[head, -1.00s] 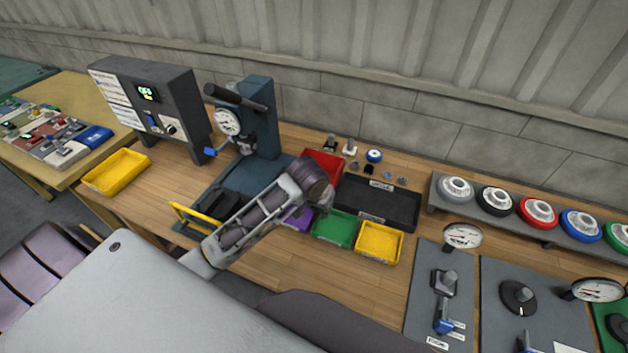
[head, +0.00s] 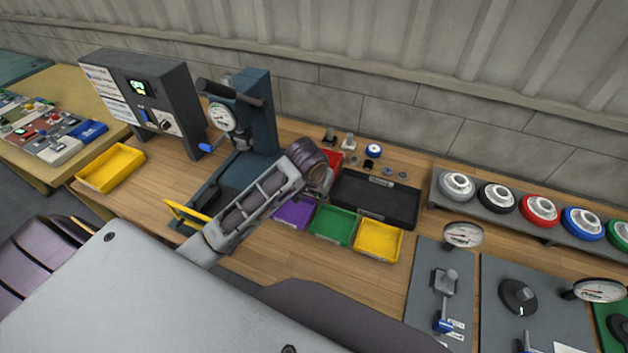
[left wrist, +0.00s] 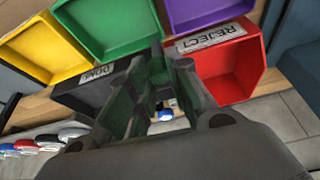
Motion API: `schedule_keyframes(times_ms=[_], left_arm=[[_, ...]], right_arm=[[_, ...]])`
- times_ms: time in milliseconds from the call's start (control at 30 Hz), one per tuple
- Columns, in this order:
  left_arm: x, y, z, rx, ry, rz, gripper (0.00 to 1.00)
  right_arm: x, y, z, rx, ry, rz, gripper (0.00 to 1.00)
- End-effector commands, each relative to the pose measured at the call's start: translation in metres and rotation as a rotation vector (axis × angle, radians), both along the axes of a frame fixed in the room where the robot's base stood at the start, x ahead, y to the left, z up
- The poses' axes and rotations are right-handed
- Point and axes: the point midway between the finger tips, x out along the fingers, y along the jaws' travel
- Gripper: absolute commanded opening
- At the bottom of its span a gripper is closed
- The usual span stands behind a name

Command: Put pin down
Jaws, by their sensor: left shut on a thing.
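My left gripper (head: 327,183) hangs above the bench between the red bin (head: 337,158) and the black tray (head: 384,223), mostly hidden by its own wrist in the head view. In the left wrist view its two dark fingers (left wrist: 168,68) lie close together, over the border between the black tray (left wrist: 75,98) labelled DONE and the red bin (left wrist: 228,68) labelled REJECT. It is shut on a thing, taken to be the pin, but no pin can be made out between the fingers. My right gripper is not in view.
Purple (head: 291,214), green (head: 333,226) and yellow (head: 378,242) bins stand in front of the tray. A press with a dial (head: 255,120) rises left of the gripper. Small parts, one a blue round piece (head: 373,150), stand behind the tray. Bare bench lies in front of the bins.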

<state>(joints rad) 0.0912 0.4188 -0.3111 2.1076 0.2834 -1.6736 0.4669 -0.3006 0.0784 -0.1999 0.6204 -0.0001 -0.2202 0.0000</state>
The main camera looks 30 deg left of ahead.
Motion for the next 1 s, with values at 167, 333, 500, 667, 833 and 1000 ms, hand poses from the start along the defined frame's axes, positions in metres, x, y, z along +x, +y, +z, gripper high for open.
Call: schedule_keyframes(times_ms=[167,333,500,667,833,1000], left_arm=[[0.010,0.001,0.010,0.000,-0.003,0.001,0.00],[0.023,0.006,0.025,0.000,-0.005,0.002,0.00],[0.038,0.011,0.044,0.001,-0.004,0.001,0.00],[0.051,0.016,0.062,0.000,-0.004,-0.004,0.00],[0.064,0.020,0.081,0.001,-0.004,-0.013,0.00],[0.077,0.025,0.099,0.002,-0.004,-0.021,0.00]], right_arm=[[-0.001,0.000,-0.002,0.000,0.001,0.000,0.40],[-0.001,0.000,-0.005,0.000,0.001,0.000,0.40],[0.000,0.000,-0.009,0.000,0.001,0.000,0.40],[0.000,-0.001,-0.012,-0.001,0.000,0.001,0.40],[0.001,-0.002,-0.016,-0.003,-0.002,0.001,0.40],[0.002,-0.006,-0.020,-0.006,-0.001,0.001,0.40]])
